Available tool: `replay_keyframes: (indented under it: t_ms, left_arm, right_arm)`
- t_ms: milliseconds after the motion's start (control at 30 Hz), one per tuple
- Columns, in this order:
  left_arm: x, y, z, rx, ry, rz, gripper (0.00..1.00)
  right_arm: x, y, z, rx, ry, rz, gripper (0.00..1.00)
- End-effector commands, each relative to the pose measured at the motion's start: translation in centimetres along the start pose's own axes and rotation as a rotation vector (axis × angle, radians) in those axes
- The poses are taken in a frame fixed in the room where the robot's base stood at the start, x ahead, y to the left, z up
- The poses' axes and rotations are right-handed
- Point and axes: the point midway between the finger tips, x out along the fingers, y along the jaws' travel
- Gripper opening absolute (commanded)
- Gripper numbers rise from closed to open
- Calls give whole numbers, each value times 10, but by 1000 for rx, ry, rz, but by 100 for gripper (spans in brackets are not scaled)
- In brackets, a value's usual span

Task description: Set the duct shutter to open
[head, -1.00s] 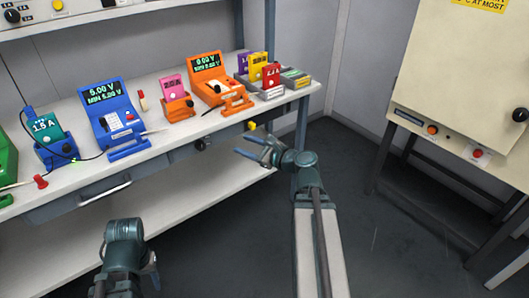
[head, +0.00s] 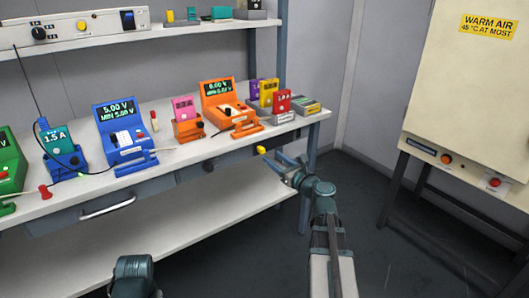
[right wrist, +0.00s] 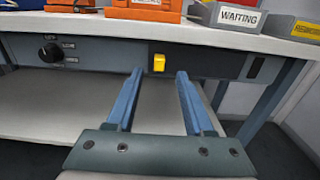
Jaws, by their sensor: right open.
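A small yellow handle (right wrist: 159,62) sits on a dark strip in the bench's front edge; it also shows in the head view (head: 261,150). I take it for the shutter's handle, but no label for its position can be read. My right gripper (right wrist: 160,72) is open, its two blue fingers pointing at the handle, which shows between the fingertips. The fingers appear apart from it. In the head view the right gripper (head: 282,159) is just right of the handle. My left arm shows at the bottom edge; its fingers cannot be made out.
A black dial (right wrist: 50,52) is on the bench front, left of the handle. A drawer pull (head: 107,207) is further left. Coloured chargers and trays, including a grey WAITING tray (right wrist: 238,16), stand on the bench top (head: 185,155). A cream warm-air cabinet (head: 470,90) stands right.

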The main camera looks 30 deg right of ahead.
Motion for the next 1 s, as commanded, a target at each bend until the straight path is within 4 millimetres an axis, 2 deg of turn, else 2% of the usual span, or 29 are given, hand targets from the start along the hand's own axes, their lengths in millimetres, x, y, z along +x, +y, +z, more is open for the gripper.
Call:
replay_keyframes:
  t_ms: [33,100,300,500,800,867,1000]
  left_arm:
    - [0,0,0,0,0,0,51]
    - [0,0,0,0,0,0,51]
    - [0,0,0,0,0,0,51]
    - [0,0,0,0,0,0,51]
    - [0,0,0,0,0,0,51]
    - [0,0,0,0,0,0,51]
    - [0,0,0,0,0,0,51]
  right_arm:
    - [14,-1,0,0,0,3,52]
    - [27,-1,0,0,0,3,52]
    - [53,0,0,-1,0,2,52]
    - [63,0,0,-1,0,0,52]
    - [64,0,0,-1,0,0,52]
    - [64,0,0,-1,0,0,44]
    - [64,0,0,-1,0,0,18]
